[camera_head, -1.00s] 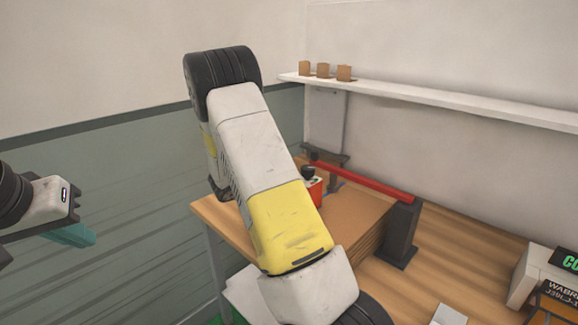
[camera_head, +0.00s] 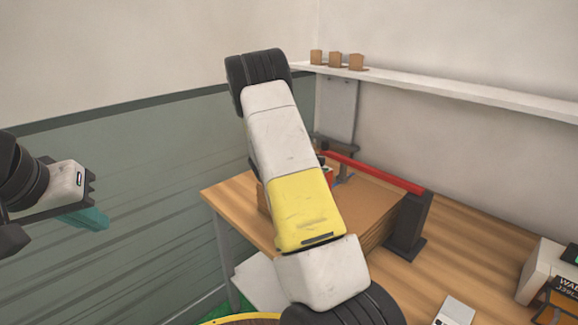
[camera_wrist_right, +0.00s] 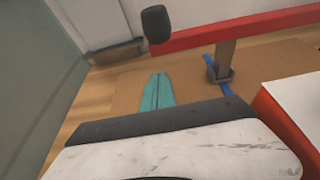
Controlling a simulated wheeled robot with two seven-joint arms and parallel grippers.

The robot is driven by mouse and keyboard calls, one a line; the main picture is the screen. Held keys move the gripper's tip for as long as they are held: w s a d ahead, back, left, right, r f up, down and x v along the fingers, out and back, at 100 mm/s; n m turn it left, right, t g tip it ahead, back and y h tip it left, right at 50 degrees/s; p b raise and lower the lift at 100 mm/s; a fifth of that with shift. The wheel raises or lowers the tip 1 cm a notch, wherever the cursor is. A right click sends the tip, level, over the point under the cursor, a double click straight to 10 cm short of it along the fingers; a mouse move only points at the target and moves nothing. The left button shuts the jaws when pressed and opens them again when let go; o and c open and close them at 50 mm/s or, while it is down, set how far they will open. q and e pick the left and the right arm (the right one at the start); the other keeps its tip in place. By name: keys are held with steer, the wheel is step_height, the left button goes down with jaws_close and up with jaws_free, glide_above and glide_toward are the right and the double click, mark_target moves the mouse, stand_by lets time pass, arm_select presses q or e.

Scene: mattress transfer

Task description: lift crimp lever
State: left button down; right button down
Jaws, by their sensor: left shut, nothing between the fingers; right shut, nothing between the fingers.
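The crimp lever, a red bar (camera_head: 375,171), runs from behind my right arm to a dark post (camera_head: 409,225) on the wooden table. It also crosses the top of the right wrist view (camera_wrist_right: 235,31), with a black knob (camera_wrist_right: 156,24) at its left end. My right gripper (camera_wrist_right: 159,82) has its teal fingers shut and empty, below the knob in that picture, with a visible gap. The head view hides this gripper behind my right arm. My left gripper (camera_head: 85,218) is shut and empty at the far left, away from the table.
A cardboard-brown stack (camera_head: 385,208) lies under the lever on the table (camera_head: 470,262). A red box with a white top (camera_wrist_right: 290,105) stands close right of my right gripper. A wall shelf (camera_head: 440,95) with small brown blocks (camera_head: 335,60) is behind. A grey-white device (camera_head: 541,268) stands at right.

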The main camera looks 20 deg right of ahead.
steer(key=shift+s+a+r, duration=0.1)
steer(key=shift+r, duration=1.1)
